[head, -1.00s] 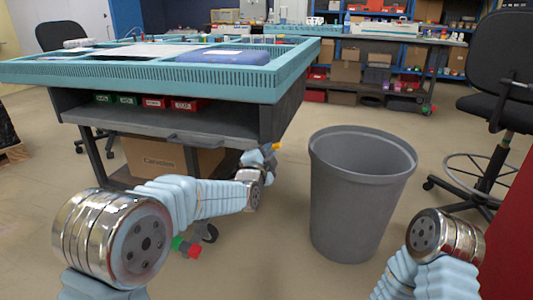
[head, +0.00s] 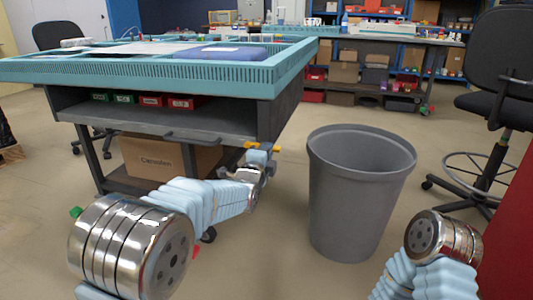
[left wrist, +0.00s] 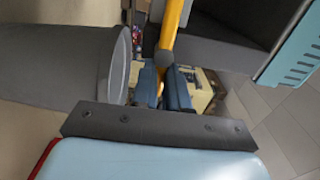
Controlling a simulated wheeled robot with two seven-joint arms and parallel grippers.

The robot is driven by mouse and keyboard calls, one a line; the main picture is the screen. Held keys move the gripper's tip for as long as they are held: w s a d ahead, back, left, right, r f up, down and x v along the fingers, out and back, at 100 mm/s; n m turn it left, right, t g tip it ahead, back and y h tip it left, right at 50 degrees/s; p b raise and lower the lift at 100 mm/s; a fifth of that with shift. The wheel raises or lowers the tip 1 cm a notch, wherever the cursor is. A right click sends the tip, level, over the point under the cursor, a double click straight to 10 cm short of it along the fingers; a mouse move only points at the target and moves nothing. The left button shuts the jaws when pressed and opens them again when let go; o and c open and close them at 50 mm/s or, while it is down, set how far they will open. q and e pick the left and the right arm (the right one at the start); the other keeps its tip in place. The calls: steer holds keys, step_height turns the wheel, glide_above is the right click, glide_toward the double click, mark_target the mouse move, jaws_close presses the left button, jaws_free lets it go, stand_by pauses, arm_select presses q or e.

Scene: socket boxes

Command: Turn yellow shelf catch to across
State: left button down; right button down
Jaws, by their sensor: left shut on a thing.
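The yellow shelf catch (head: 254,144) is at the right front end of the workbench's shelf, just above my left gripper in the head view. My left gripper (head: 260,158) is shut on it. In the left wrist view a yellow bar (left wrist: 173,28) runs up from a dark pivot-like part, and the two blue fingers (left wrist: 163,88) close around its lower yellow part. The fingers hide some of the catch, and its exact angle is hard to tell. My right gripper is out of view; only part of my right arm shows at bottom right.
The workbench (head: 150,70) with a light blue rim stands at left, with red and green bins (head: 150,100) on its shelf. A cardboard box (head: 160,158) sits below. A grey bin (head: 355,195) stands close to the right of my left gripper. A black chair (head: 495,90) is at far right.

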arm_select(q)
steer(key=shift+f, duration=0.1)
steer(key=c, duration=1.1)
jaws_free()
steer(key=shift+c, duration=0.2)
steer(key=v, duration=1.3)
steer(key=shift+s, duration=0.35)
steer(key=shift+a, duration=0.15)
